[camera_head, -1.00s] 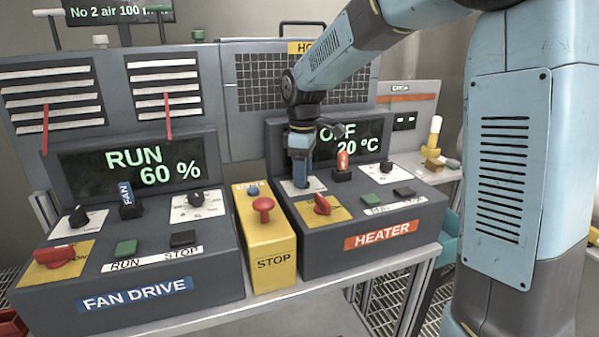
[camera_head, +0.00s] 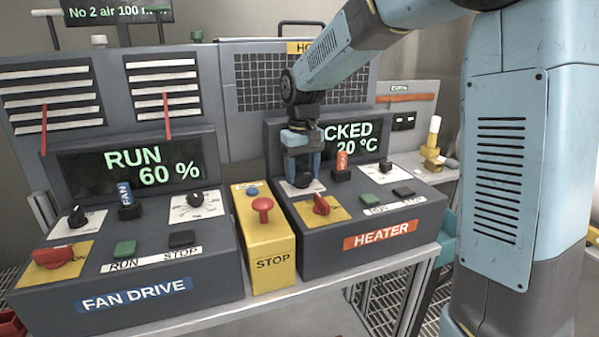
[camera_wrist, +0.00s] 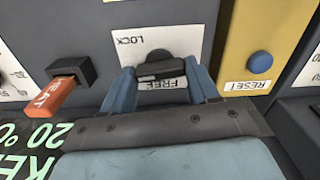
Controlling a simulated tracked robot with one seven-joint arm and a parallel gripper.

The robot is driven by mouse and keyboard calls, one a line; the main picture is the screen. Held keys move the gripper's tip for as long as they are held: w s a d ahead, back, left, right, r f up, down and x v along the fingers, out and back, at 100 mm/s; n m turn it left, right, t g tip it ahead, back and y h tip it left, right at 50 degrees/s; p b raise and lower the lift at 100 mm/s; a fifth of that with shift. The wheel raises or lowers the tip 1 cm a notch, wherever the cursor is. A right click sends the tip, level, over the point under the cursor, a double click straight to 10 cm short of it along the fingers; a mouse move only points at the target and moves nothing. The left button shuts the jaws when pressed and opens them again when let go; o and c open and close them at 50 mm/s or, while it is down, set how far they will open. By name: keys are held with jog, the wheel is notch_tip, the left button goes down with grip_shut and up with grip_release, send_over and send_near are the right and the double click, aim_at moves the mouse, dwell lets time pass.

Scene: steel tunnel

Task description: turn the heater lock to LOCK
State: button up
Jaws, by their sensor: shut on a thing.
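The heater lock is a small black knob (camera_wrist: 160,68) on a white plate (camera_wrist: 128,44) marked LOCK and FREE, seen in the wrist view. My gripper (camera_wrist: 162,78) is shut on this knob, one blue finger at each end of its bar. In the head view my gripper (camera_head: 303,176) reaches down onto the left part of the heater panel (camera_head: 377,237). The heater display (camera_head: 352,137) shows the end of a word, "CKED", and 20 °C; my gripper hides its left part.
An orange HEAT tag (camera_wrist: 48,98) on a black holder stands close beside my gripper. A red knob (camera_head: 322,205) sits in front of it. The yellow stop box (camera_head: 270,245) with a red button (camera_head: 263,205) stands to the left, beside the fan drive panel (camera_head: 140,290).

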aim_at(303, 175)
jog(key=shift+s+f+m, duration=0.1)
jog(key=shift+m, duration=0.5)
jog(key=o, duration=1.1)
jog(key=shift+c, duration=0.2)
jog(key=shift+r, duration=0.6)
notch_tip(303, 175, up, 13)
jog(key=shift+f, duration=0.15)
jog(key=shift+d, duration=0.1)
